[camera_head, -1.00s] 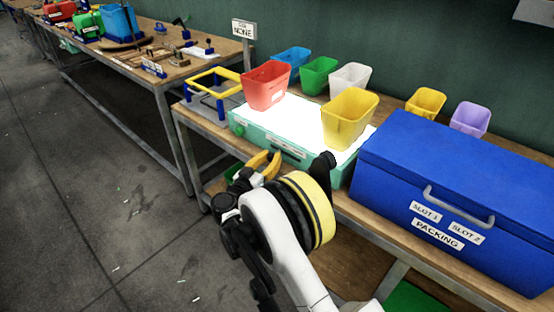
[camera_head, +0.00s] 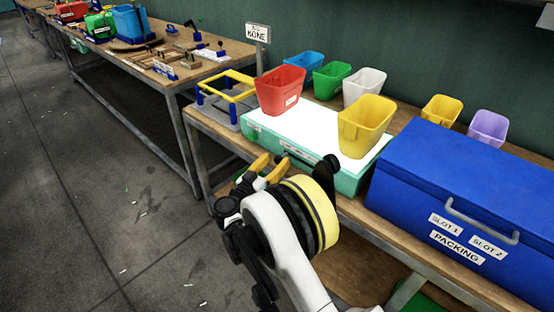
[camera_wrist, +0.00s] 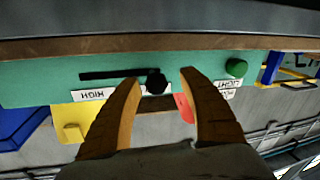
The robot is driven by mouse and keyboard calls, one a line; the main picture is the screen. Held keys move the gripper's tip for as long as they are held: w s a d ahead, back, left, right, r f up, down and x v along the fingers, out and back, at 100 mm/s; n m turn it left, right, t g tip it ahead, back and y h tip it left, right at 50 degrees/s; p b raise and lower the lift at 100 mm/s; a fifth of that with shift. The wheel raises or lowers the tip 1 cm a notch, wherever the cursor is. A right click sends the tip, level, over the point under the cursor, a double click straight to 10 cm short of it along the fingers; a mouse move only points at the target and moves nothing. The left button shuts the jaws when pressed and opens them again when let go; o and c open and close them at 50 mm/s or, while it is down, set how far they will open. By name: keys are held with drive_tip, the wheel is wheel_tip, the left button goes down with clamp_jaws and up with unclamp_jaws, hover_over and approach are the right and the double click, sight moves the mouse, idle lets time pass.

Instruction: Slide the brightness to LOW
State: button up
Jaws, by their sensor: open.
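The light box (camera_head: 318,157) is a green case with a glowing white top on the workbench. Its front (camera_wrist: 50,80) fills the upper wrist view, upside down. A black slider knob (camera_wrist: 157,83) sits at the right end of the visible dark slot (camera_wrist: 115,75), away from the HIGH label (camera_wrist: 92,94) at left. Another white label by the knob is mostly hidden and unreadable. My gripper (camera_wrist: 159,77) is open, its yellow fingers either side of the knob, with gaps showing. In the head view my gripper (camera_head: 275,160) is at the box's front.
A green button (camera_wrist: 236,68) and a LIGHT label (camera_wrist: 230,85) are right of my gripper in the wrist view. Red (camera_head: 281,90) and yellow (camera_head: 364,126) bins stand on the box. A blue packing chest (camera_head: 450,190) stands at right.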

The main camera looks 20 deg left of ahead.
drive_tip(key=s+a, duration=0.2)
drive_tip(key=s, duration=0.8)
drive_tip(key=shift+s, duration=0.35)
drive_tip(key=shift+a, duration=0.1)
